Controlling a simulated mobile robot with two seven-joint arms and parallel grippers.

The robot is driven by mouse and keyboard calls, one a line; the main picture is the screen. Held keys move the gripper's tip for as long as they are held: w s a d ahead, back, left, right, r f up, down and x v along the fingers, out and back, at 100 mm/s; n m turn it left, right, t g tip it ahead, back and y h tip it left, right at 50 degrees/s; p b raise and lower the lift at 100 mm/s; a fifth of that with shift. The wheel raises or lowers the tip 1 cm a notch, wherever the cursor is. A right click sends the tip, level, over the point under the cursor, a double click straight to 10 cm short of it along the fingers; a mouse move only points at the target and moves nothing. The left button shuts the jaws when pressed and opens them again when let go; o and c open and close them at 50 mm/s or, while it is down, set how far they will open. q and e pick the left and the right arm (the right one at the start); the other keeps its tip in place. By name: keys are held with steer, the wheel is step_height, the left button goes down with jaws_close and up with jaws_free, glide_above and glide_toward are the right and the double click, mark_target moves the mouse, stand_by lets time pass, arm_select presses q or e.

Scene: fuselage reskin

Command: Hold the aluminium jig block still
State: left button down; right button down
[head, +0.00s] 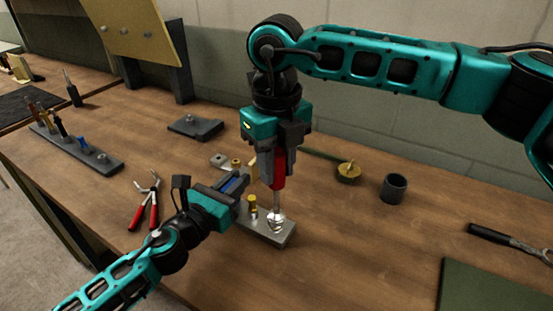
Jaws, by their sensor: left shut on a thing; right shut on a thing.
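The aluminium jig block (282,234) is a long pale-grey metal piece on the wooden bench, with brass-coloured fittings (252,202) standing on it. My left gripper (240,183) comes in from the lower left and is shut on the block near its middle; the exact contact is partly hidden, and a blue patch shows between its jaws. My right gripper (277,165) is above the block, pointing down, shut on a red-handled tool (278,184). The tool's shank is upright and its shiny lower end is at the block's near-right end. I cannot tell whether they touch.
Red-handled pliers (146,205) lie to the left. A tool rack (97,158) and a dark grey block (196,127) are further back. A brass round piece (348,172), a dark cup (393,188), a black-handled tool (500,238) and a green mat (490,289) are on the right.

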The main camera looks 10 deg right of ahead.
steer(key=shift+f, duration=0.35)
steer(key=m, duration=0.5)
steer(key=shift+m, duration=0.3)
steer(key=m, duration=0.5)
steer(key=shift+m, duration=0.4)
steer(key=m, duration=0.5)
steer(key=shift+m, duration=0.4)
steer(key=m, duration=0.6)
steer(key=shift+m, duration=0.4)
steer(key=shift+n, duration=0.5)
